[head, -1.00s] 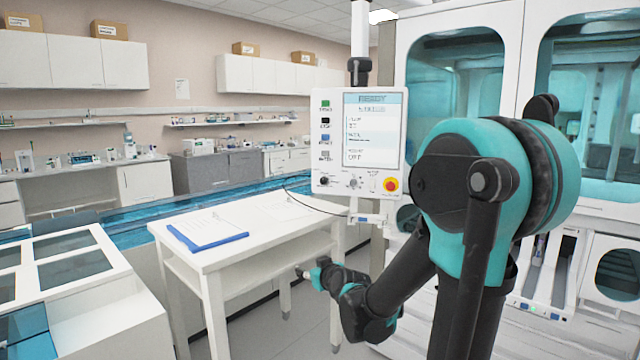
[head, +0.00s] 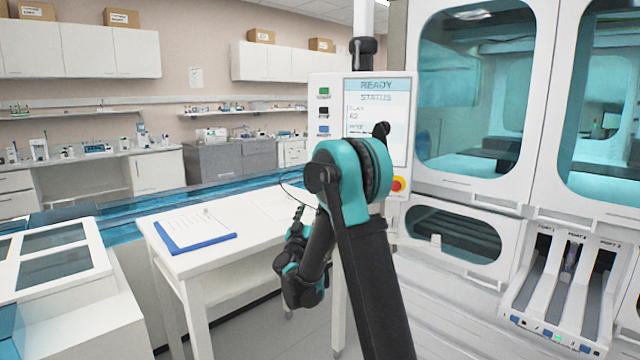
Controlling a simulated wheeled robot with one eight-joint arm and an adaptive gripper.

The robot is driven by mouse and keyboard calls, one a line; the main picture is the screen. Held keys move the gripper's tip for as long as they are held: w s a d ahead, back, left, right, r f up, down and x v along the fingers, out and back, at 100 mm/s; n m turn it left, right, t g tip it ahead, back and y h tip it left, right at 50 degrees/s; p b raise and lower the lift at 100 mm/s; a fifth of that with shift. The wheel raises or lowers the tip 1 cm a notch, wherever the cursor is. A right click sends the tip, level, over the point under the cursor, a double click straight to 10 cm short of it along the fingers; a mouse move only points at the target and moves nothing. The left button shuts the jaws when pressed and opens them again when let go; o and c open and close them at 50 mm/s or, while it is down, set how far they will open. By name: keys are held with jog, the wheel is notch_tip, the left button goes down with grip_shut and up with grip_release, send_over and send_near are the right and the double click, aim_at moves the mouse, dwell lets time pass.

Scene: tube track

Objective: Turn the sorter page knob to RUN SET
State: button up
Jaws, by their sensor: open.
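The control panel (head: 332,84) hangs on a pole, its screen (head: 376,102) showing READY and STATUS. Green, black and blue buttons run down its left side. A red stop button (head: 397,184) shows at its lower right. My own arm covers the lower part of the panel, so the page knob is hidden and its setting cannot be read. My gripper (head: 299,213) is small in view, in front of and below the panel's lower left, over the white table's right side. It is open, and I see nothing held in it.
A white table (head: 200,262) with a blue clipboard (head: 195,236) stands left of my arm. A white-framed cabinet with teal windows (head: 470,95) stands right of the panel, with port slots (head: 560,290) low at the right. A thin cable curves beside the panel.

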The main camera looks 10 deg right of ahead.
jog(key=x, duration=1.5)
jog(key=shift+w+d, duration=0.1)
jog(key=shift+c, duration=0.3)
grip_shut()
jog(key=shift+m, duration=0.5)
jog(key=shift+w+a+r+m+g+h, duration=0.2)
jog(key=shift+m+g+h, duration=1.15)
jog(key=shift+m, duration=2.9)
jog(key=shift+w+a+r+m+g+h, duration=0.2)
jog(key=shift+m+g+h, duration=1.15)
jog(key=shift+m, duration=2.85)
jog(key=shift+s+a+r+m+g+h, duration=0.1)
jog(key=shift+a+m+g+h, duration=0.4)
jog(key=shift+m+g, duration=2.65)
jog(key=shift+w+d+m+t, duration=0.1)
jog(key=shift+d+m+t, duration=0.1)
jog(key=shift+m+t, duration=0.95)
